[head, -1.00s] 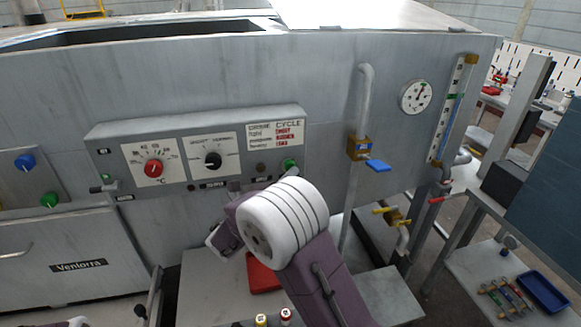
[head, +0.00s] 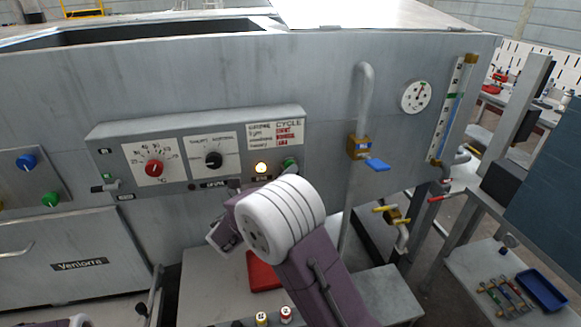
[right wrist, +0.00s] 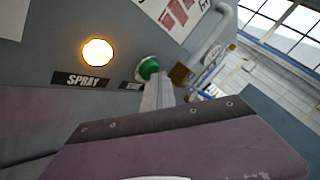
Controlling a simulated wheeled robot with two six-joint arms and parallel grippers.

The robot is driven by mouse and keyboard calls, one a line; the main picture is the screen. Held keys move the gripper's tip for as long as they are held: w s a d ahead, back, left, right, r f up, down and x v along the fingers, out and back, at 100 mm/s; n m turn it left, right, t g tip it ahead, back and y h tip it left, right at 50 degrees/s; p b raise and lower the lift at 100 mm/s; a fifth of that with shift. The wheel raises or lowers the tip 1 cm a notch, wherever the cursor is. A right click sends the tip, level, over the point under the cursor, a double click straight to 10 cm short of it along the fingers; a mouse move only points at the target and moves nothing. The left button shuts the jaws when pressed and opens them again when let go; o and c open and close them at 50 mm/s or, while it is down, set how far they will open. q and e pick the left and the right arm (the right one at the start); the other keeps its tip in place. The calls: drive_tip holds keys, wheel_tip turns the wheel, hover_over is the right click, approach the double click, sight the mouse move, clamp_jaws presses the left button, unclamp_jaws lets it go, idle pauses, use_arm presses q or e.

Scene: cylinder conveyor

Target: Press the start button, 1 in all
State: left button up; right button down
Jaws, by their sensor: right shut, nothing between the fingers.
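The green start button (head: 290,163) is on the lower right of the grey control panel (head: 222,118). In the right wrist view the green button (right wrist: 148,68) shows beside a partly covered label. My right gripper (right wrist: 161,92) is shut and empty, its tip just below and right of the button in that view. I cannot tell whether it touches the button. In the head view my white wrist hides most of the fingers. A lamp (head: 261,168) marked SPRAY glows yellow left of the button.
The panel has a red knob (head: 154,169) and a black knob (head: 213,160). A separate plate at left has a blue button (head: 25,162) and another green button (head: 49,200). A pipe with a blue-handled valve (head: 377,165) stands to the right.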

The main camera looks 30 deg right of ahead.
idle(0.4)
drive_tip(key=shift+s+a, duration=0.2)
drive_tip(key=shift+s, duration=0.65)
drive_tip(key=s, duration=0.2)
drive_tip(key=s+a+p, duration=0.1)
drive_tip(key=s, duration=0.1)
drive_tip(key=shift+s+a, duration=0.1)
drive_tip(key=shift+s, duration=0.3)
